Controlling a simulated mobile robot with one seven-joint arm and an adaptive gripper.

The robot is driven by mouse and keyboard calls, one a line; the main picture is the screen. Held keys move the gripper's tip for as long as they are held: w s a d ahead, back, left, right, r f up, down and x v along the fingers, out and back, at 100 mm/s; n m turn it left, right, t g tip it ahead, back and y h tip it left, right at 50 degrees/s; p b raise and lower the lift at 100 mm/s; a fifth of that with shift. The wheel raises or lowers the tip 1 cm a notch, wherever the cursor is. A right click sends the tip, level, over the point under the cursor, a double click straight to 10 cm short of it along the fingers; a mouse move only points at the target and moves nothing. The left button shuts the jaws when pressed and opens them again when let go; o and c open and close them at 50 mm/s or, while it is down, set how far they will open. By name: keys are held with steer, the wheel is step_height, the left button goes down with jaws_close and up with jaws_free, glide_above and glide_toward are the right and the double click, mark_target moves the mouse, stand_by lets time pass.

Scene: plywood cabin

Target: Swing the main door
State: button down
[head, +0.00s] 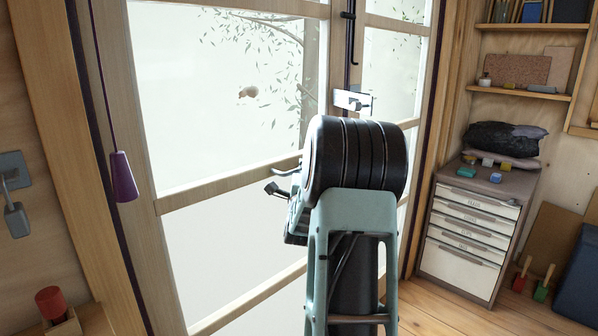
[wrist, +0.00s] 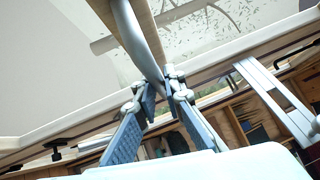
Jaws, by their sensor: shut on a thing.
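The main door (head: 172,198) is a tall pale-wood frame with large frosted glass panes, filling the middle of the head view. Its curved grey handle (wrist: 140,40) runs down from the top of the wrist view to my fingertips. My gripper (wrist: 160,91) is shut on this handle near its end. In the head view, part of the handle (head: 287,171) shows at the door, just left of my arm. My arm hides most of the gripper there and much of the door's right side. I cannot tell whether the door is ajar.
A purple pull (head: 123,177) hangs on a cord at the left. A drawer cabinet (head: 468,233) with small blocks and a dark bag on top stands at the right, below shelves (head: 520,93). A red cylinder (head: 50,303) stands at lower left. Some wooden floor is clear before the cabinet.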

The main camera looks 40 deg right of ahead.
steer(key=shift+s+d+f, duration=0.1)
steer(key=shift+s+f, duration=0.15)
steer(key=shift+f, duration=0.05)
steer(key=c, duration=2.3)
jaws_free()
steer(key=shift+s+r, duration=0.1)
steer(key=shift+o, duration=1.1)
steer(key=shift+s+r, duration=0.2)
steer(key=shift+o, duration=0.3)
steer(key=shift+w, duration=0.15)
steer(key=v, duration=1.2)
steer(key=shift+r, duration=0.1)
